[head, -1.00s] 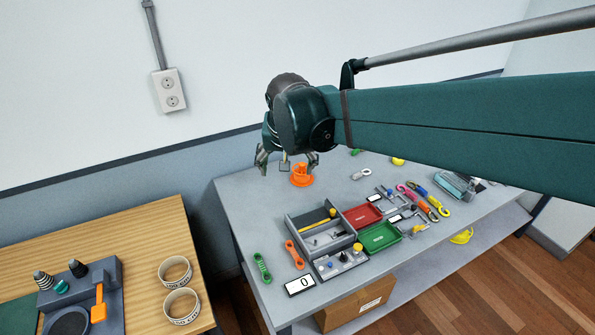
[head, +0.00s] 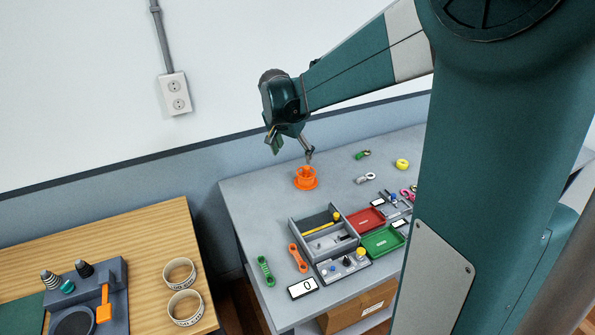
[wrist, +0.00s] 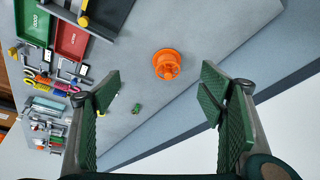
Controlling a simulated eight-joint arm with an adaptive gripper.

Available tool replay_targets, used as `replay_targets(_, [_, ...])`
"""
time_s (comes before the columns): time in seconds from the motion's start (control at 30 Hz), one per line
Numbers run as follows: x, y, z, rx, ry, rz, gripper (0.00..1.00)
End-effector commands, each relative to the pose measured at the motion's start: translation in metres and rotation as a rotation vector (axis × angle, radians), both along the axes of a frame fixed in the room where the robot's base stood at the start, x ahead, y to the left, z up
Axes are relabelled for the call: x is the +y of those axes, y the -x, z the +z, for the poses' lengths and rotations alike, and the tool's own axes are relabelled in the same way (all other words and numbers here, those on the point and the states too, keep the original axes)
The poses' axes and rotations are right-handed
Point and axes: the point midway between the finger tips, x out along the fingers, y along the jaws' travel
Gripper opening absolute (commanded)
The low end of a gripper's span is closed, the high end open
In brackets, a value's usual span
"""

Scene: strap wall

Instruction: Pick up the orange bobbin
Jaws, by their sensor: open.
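The orange bobbin (head: 306,178) stands on the grey table near its back left part in the head view. It also shows in the wrist view (wrist: 167,65), seen from above, ahead of the fingertips and roughly between their lines. My gripper (head: 291,150) is open and empty, above and slightly left of the bobbin in the head view, apart from it. In the wrist view my gripper (wrist: 158,92) shows two green-padded fingers spread wide with nothing between them.
On the grey table (head: 245,205) are a grey divided tray (head: 325,241), a red tray (head: 365,220), a green tray (head: 383,242) and a yellow ring (head: 402,163). A wooden table (head: 150,235) stands at left. The table around the bobbin is clear.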

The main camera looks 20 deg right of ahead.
Motion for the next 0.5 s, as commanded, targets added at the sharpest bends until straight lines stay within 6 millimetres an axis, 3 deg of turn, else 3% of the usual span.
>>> replay_targets(0.5, [-0.042,-0.069,-0.06,0.023,0.011,-0.239,0.69])
